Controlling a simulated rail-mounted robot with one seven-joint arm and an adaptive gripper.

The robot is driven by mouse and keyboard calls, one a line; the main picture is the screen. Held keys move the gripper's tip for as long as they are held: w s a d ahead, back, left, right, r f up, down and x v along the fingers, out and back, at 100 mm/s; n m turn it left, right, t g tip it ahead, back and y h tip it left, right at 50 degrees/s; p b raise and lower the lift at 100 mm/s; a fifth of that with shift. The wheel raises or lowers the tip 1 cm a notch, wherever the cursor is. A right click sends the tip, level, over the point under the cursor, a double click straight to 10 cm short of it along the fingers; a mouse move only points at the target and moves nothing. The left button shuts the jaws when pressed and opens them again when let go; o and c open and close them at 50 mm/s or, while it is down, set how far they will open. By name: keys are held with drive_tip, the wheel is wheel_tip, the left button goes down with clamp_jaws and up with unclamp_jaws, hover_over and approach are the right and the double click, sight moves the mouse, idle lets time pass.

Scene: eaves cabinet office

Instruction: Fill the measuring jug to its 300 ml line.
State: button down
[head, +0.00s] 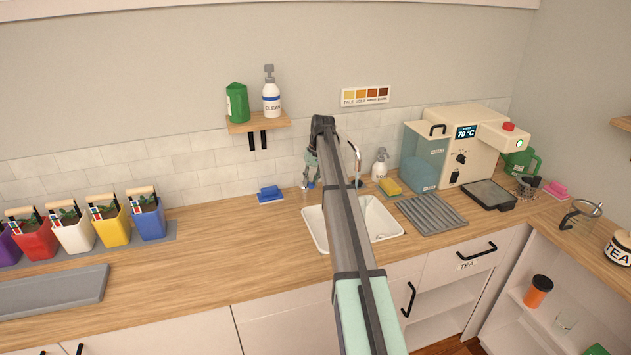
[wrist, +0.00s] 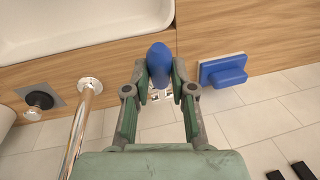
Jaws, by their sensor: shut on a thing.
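The measuring jug (head: 582,216) looks like clear glass with a dark handle. It stands on the counter at the far right, well away from my gripper. My gripper (head: 310,170) is behind the sink (head: 383,222), left of the chrome tap spout (head: 356,158). In the wrist view its fingers (wrist: 160,82) are shut on a rounded blue knob (wrist: 159,58) beside the sink. The spout also shows in the wrist view (wrist: 80,130). The jug's lines and contents are too small to read. My arm hides part of the sink, and I see no running water.
A blue scrubber (head: 269,194) lies left of the sink. A soap bottle (head: 379,164), yellow sponge (head: 390,187) and grey drying mat (head: 431,214) are to its right. A large dispenser machine (head: 470,145) stands beyond. Plant pots (head: 110,220) line the left counter.

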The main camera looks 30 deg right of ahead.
drive_tip(key=c, duration=1)
unclamp_jaws()
drive_tip(key=shift+f, duration=0.1)
drive_tip(key=shift+o, duration=0.2)
wheel_tip(320, 180, up, 12)
drive_tip(key=d, duration=0.2)
drive_tip(key=shift+s, duration=0.45)
